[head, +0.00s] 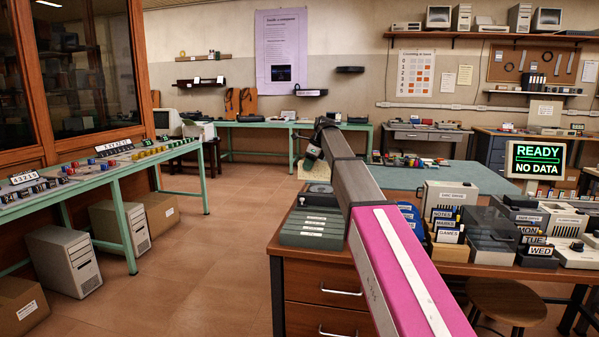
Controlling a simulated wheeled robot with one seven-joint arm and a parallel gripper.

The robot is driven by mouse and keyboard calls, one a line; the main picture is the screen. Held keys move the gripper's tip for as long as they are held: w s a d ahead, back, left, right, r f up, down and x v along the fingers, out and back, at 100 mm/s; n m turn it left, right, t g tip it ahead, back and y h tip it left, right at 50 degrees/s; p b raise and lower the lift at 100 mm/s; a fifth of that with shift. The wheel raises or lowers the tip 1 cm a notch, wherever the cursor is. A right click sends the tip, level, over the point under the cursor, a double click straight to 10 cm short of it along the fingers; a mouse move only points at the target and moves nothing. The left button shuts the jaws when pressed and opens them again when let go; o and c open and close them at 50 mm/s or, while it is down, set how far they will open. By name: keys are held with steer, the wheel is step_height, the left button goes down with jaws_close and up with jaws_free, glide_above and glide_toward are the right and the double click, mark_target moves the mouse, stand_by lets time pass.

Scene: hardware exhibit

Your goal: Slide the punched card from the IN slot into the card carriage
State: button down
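My arm reaches away from the camera over the wooden desk, and its dark end with my gripper (309,160) is small and far off near the desk's left part. Its fingers are too small to tell open from shut, and I see nothing clearly held. I cannot make out the punched card, the IN slot or the card carriage. A pale yellowish patch (318,173) lies just beyond the desk, below my gripper; I cannot tell what it is. My arm hides part of the desk.
Grey-green flat cases (311,229) sit on the desk's left end. Labelled card boxes (446,224) and a beige unit (450,194) stand right of my arm. A screen (536,160) reads "READY NO DATA". A green bench (115,170) is at left. A stool (507,300) stands front right. Open floor lies between.

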mark_target(310, 179)
steer(key=shift+w+d+f, duration=0.15)
steer(key=shift+w+f, duration=0.15)
steer(key=shift+f, duration=0.65)
steer(key=shift+w+d+f, duration=0.1)
steer(key=shift+w+f, duration=0.15)
steer(key=shift+f, duration=0.65)
steer(key=shift+w+d+f, duration=0.15)
steer(key=shift+w+f, duration=0.15)
steer(key=shift+f, duration=0.65)
steer(key=shift+f, duration=0.65)
steer(key=shift+f, duration=1.85)
steer(key=c, duration=1.3)
jaws_free()
steer(key=shift+r, duration=0.1)
steer(key=shift+r, duration=3.95)
